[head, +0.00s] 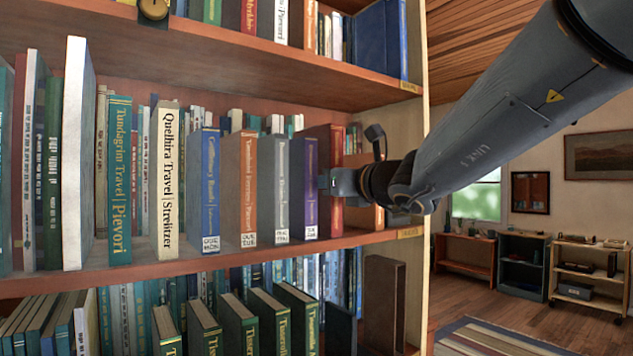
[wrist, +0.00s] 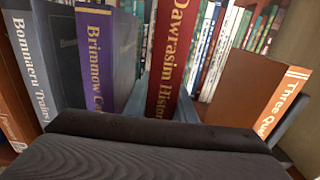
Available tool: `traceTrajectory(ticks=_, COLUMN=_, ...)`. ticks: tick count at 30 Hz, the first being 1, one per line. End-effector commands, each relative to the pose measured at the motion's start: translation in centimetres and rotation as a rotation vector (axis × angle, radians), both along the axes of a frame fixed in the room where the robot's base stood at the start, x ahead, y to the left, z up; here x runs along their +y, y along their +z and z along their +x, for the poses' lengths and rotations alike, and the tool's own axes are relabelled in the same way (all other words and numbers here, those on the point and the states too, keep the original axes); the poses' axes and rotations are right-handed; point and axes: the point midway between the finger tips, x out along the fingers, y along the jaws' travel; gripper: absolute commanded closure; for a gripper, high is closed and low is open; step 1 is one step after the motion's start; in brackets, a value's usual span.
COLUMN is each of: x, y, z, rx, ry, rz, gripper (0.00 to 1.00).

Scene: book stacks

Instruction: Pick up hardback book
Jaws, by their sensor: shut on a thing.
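The hardback book, with a dark red spine lettered in gold, "Dawrasim History" (wrist: 172,50), stands upright among other books on the middle shelf. In the head view its red spine (head: 337,145) shows above my gripper (head: 328,183), which reaches in from the right at mid-height of the spine. In the wrist view, blue-grey finger parts show on both sides of the red book's lower part, and my gripper (wrist: 160,108) is shut on it. The dark gripper body hides the bottom of the spine. The book still stands in the row.
A purple book (wrist: 95,55) stands to the left of the red one. A brown book with an orange spine (wrist: 283,105) leans at right. The shelf board above (head: 270,55) and the shelf's right side panel (head: 408,130) bound the space.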

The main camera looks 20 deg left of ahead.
Motion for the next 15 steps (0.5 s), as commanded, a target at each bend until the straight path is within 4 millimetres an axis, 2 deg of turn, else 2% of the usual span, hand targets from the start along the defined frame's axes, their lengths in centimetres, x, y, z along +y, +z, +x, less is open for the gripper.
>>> traceTrajectory(ticks=15, x=-0.36, y=0.56, z=-0.06, rx=-0.005, ry=-0.002, rz=0.003, gripper=1.0)
